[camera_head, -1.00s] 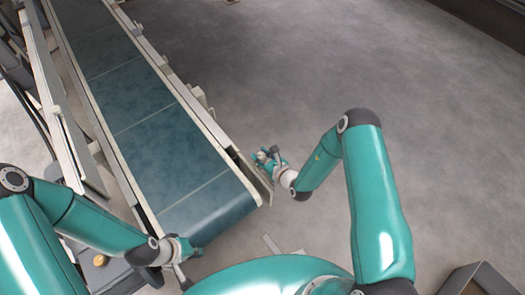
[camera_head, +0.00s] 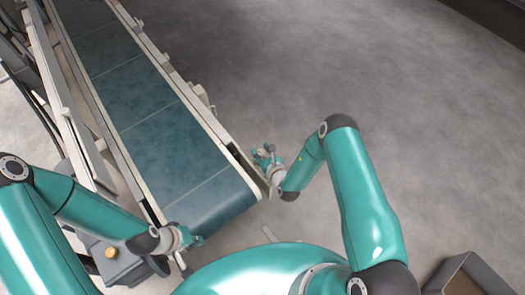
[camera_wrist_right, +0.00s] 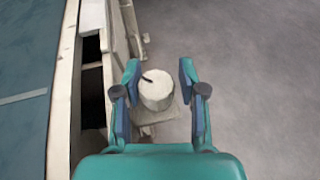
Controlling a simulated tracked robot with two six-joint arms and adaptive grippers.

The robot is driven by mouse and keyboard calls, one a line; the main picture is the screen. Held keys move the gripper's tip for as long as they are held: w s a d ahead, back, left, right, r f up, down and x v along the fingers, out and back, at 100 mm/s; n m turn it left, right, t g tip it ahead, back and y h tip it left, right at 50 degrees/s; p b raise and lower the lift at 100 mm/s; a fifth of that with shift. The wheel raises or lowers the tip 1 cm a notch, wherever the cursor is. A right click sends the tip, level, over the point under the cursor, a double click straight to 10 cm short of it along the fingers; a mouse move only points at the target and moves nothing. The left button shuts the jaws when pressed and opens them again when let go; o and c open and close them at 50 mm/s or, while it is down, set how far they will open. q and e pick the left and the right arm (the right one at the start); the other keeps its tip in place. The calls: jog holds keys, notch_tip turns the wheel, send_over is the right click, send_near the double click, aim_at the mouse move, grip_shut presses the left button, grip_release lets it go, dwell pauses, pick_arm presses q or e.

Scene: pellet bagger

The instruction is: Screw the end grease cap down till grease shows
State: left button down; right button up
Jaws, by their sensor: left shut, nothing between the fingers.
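The end grease cap (camera_wrist_right: 157,90), a pale short cylinder with a dark mark on top, sits on a small pale mount beside the conveyor's side rail in the right wrist view. My right gripper (camera_wrist_right: 160,82) is open, with one finger on each side of the cap in the picture. A gap shows on both sides; I cannot tell how far down the fingers reach. In the head view my right gripper (camera_head: 262,154) is at the belt's near right corner, and the cap is too small to make out. My left gripper (camera_head: 186,270) is shut and empty near the belt's front end. No grease is visible.
The conveyor's blue-green belt (camera_head: 165,140) runs away to the upper left, and its side rail (camera_wrist_right: 62,95) stands close left of my right gripper. A grey box with a brass-coloured knob (camera_head: 111,252) is at lower left. An open box (camera_head: 468,275) lies lower right. Floor right is clear.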

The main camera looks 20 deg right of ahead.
jog(key=shift+o, duration=1.3)
jog(key=shift+s, duration=0.1)
jog(key=shift+s, duration=0.25)
jog(key=v, duration=1.1)
jog(key=shift+s, duration=0.15)
jog(key=shift+r, duration=0.1)
